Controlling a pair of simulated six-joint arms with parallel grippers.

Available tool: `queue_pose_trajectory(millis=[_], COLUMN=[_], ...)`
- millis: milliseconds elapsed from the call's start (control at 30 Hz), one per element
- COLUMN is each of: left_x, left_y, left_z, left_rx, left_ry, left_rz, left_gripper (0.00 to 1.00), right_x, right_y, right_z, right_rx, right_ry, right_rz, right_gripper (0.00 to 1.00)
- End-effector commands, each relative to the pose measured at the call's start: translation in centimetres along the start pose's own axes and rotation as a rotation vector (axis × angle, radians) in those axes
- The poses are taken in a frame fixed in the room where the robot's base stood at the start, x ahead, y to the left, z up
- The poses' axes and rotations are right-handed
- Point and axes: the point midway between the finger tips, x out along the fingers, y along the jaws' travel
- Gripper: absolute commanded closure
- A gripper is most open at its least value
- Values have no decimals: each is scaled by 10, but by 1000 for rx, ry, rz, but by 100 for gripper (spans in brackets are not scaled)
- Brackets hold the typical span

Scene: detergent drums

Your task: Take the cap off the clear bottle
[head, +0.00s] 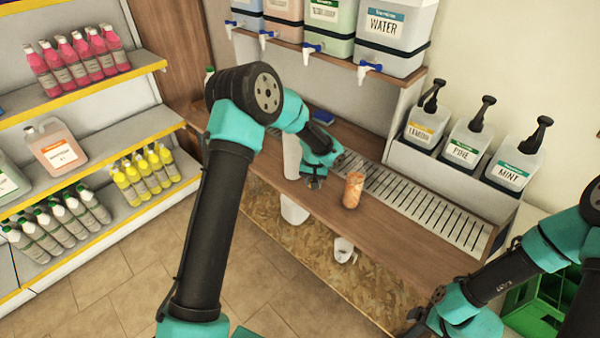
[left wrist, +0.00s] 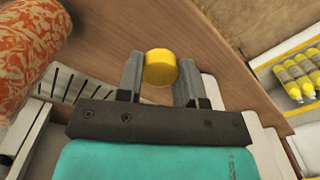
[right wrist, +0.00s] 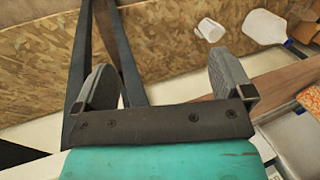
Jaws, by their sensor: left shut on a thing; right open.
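In the left wrist view a round yellow cap (left wrist: 160,68) sits between the two fingers of my left gripper (left wrist: 158,80), which is shut on it. In the head view my left gripper (head: 315,182) is low over the wooden counter, left of the orange patterned cylinder, and the cap is hard to make out there. I see no clear bottle body under the cap; whether the cap is on a bottle cannot be told. My right gripper (right wrist: 167,82) is open and empty in the right wrist view, in front of the counter's chipboard side.
The orange patterned cylinder (head: 353,190) stands on the counter (head: 385,235) beside the drain grate (head: 430,210). Pump jugs (head: 467,143) stand on the ledge behind. Drums with taps (head: 388,38) are above. Bottle shelves (head: 100,130) are at left.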

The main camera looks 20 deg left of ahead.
Motion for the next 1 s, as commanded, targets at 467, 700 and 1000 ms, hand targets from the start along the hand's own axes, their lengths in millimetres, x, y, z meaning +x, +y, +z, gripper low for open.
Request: queue_pose_trajectory(millis=[467,700,1000], left_x=[41,29,5], left_y=[35,27,14], left_z=[1,-17,-46], left_rx=[90,-155,-616], left_ry=[3,3,-1], left_rz=[-4,-15,-23], left_gripper=[94,94,94], right_x=[8,8,8], right_y=[15,14,14], right_z=[9,9,9], right_rx=[-46,-46,-45], right_ry=[-37,-36,-36], right_rz=[-19,-18,-18], right_gripper=[2,2,2])
